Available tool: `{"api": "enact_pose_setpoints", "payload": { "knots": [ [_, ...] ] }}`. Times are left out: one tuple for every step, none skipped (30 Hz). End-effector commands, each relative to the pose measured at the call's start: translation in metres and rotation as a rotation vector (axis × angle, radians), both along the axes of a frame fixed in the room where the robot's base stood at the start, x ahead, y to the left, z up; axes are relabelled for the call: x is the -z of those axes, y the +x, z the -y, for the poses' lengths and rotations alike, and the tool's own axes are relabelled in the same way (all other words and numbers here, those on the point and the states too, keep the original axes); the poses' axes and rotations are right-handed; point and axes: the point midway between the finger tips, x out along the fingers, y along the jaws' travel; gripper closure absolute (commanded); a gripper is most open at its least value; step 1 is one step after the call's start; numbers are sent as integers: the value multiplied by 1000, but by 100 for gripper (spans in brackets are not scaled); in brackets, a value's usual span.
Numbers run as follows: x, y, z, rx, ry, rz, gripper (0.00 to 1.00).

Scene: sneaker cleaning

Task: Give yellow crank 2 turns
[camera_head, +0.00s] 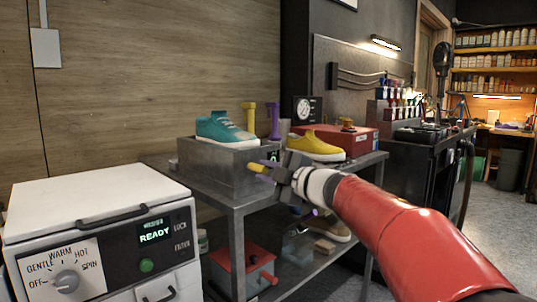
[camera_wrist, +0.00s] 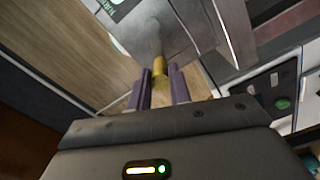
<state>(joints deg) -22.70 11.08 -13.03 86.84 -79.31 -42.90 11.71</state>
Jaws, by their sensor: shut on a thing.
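The yellow crank (camera_head: 257,168) sticks out from the side of the grey metal box (camera_head: 205,172) on the metal table. My gripper (camera_head: 272,170) is at the crank, with its jaws shut on it. In the wrist view, the yellow crank handle (camera_wrist: 160,66) sits between the two purple fingers of my gripper (camera_wrist: 160,78). The crank's joint with the box is hard to make out. A teal sneaker (camera_head: 224,129) sits on top of the grey box.
A yellow sneaker (camera_head: 318,146) and a red box (camera_head: 352,138) stand behind my wrist. A yellow brush-like tool (camera_head: 248,117) and a purple one (camera_head: 273,121) stand behind the box. A white washer (camera_head: 95,215) is at left, its display reading READY. A lower shelf holds a red-topped box (camera_head: 243,262).

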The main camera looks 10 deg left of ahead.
Motion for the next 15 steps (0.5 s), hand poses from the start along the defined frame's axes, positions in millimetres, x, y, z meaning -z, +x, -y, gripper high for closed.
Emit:
{"api": "enact_pose_setpoints", "payload": {
  "knots": [
    [-5,1,1,2,1,5,87],
    [-6,1,1,2,2,3,87],
    [-8,2,2,1,2,2,87],
    [-9,2,2,1,1,3,87],
    [-10,2,2,0,1,4,87],
    [-10,2,2,0,1,4,87],
    [-10,2,1,0,1,3,87],
    [-10,2,1,-1,1,3,87],
    [-10,2,1,-1,1,2,87],
    [-10,2,1,-1,1,2,87],
    [-10,1,1,-2,2,3,87],
    [-10,1,1,-2,2,3,87],
    [-10,1,1,-2,2,3,87],
    [-11,2,1,-2,2,3,87],
    [-12,2,1,-3,3,3,87]
  ]
}}
